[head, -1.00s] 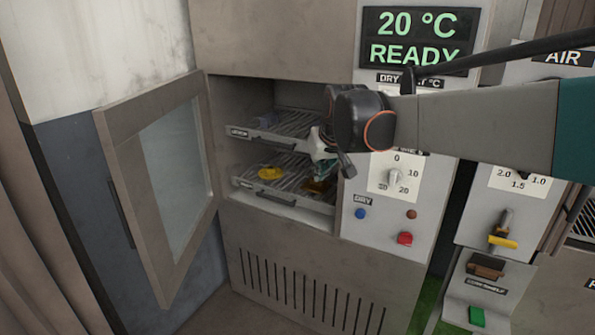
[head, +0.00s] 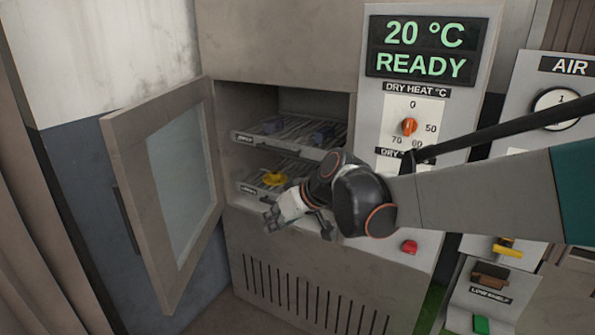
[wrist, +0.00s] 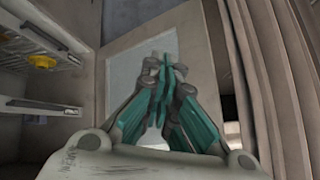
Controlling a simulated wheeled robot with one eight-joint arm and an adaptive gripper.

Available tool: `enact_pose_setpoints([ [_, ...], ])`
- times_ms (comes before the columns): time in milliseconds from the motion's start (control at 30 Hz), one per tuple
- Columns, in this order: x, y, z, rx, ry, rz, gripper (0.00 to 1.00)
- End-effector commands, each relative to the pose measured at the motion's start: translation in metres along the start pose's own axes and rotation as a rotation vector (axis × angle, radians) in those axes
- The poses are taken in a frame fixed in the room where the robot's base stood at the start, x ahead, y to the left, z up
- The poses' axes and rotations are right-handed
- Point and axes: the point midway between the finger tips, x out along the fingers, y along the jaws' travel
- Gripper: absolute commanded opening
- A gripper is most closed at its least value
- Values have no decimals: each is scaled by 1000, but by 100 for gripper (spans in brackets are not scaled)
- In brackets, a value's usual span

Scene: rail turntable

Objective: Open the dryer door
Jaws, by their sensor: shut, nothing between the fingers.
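The dryer door (head: 161,190) stands swung wide open to the left of the dryer, with a glass pane and a dark vertical handle (head: 127,218) on its outer face. Its inner side also shows in the wrist view (wrist: 197,57), beyond my fingers. The dryer opening (head: 226,133) is uncovered and shows two wire racks. My gripper (head: 271,222) is in front of the lower rack, to the right of the door and apart from it. In the wrist view my teal fingers (wrist: 163,82) come together with nothing between them. The handle is hidden in the wrist view.
A yellow piece (head: 274,179) lies on the lower rack, and dark pieces (head: 322,132) lie on the upper rack. The control panel with an orange knob (head: 409,127) and a red button (head: 409,247) is at the right. A curtain (head: 40,210) hangs at the far left.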

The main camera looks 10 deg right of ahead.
Motion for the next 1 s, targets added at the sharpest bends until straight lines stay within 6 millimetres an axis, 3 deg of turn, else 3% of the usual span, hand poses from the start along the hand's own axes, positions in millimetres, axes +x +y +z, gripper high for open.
enact_pose_setpoints([
  [33, -28, -49, 50, -31, 12, -44, 0],
  [300, 32, -60, -4, -169, 129, -243, 0],
  [533, 85, -65, -38, -285, 267, -391, 0],
  [733, 128, -68, -53, -383, 414, -497, 0],
  [1000, 172, -70, -54, -489, 616, -594, 0],
])
